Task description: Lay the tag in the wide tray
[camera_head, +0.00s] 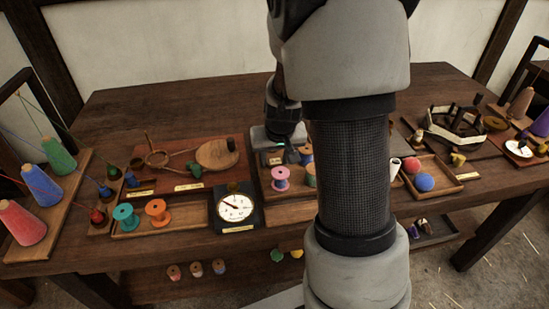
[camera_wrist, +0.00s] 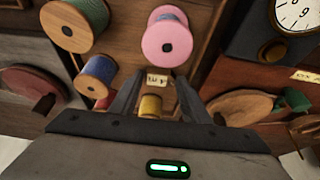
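A small cream tag or label (camera_wrist: 157,78) with dark marks shows just past the fingertips, below the pink spool (camera_wrist: 167,40). I cannot tell whether it is loose or fixed. A long shallow tray (camera_head: 183,226) with teal and orange spools lies at front left; I cannot tell whether it is the wide tray.
A dial gauge (camera_head: 235,206) stands left of the pink spool (camera_head: 280,178). Cones of thread (camera_head: 42,187) stand at far left. A tray (camera_head: 450,187) with red and blue balls is at right. My arm hides the table's middle right. The back left tabletop is clear.

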